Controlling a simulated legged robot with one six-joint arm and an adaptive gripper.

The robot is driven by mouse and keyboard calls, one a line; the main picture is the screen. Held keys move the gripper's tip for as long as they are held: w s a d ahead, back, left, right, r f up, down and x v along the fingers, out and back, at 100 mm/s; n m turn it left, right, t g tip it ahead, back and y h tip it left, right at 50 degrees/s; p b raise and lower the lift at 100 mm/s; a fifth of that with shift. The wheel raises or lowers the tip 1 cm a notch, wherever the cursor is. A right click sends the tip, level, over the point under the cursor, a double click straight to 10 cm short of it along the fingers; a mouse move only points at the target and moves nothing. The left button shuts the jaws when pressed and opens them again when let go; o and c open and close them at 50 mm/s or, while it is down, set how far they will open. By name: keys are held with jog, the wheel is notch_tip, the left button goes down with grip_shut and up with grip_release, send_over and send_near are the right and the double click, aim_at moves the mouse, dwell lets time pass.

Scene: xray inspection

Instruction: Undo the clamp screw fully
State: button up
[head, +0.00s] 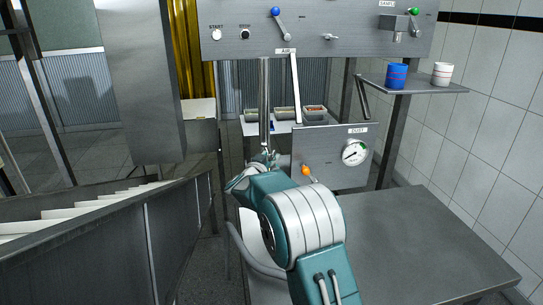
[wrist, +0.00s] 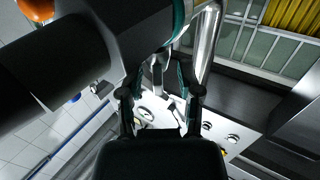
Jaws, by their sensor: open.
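My gripper (wrist: 160,88) is open in the wrist view, its two dark fingers apart. A small bright metal piece (wrist: 158,76) shows between or beyond the fingers. I cannot tell whether it is the clamp screw or whether a finger touches it. In the head view my gripper (head: 265,158) is small and partly hidden by my arm, close to the lower end of an upright metal tube (head: 264,100). The clamp screw cannot be made out for certain in either view.
A gauge panel (head: 328,180) with an orange-knobbed lever (head: 306,170) stands right of my gripper. The control panel (head: 345,35) hangs above. A shelf (head: 420,87) carries a blue cup (head: 396,76) and a white cup (head: 442,74). The grey table (head: 420,240) is clear at right.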

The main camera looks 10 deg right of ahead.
jog(key=shift+x, duration=0.75)
grip_shut()
jog(key=shift+n+t+y, duration=0.4)
jog(key=shift+n+y, duration=0.1)
jog(key=shift+y, duration=0.2)
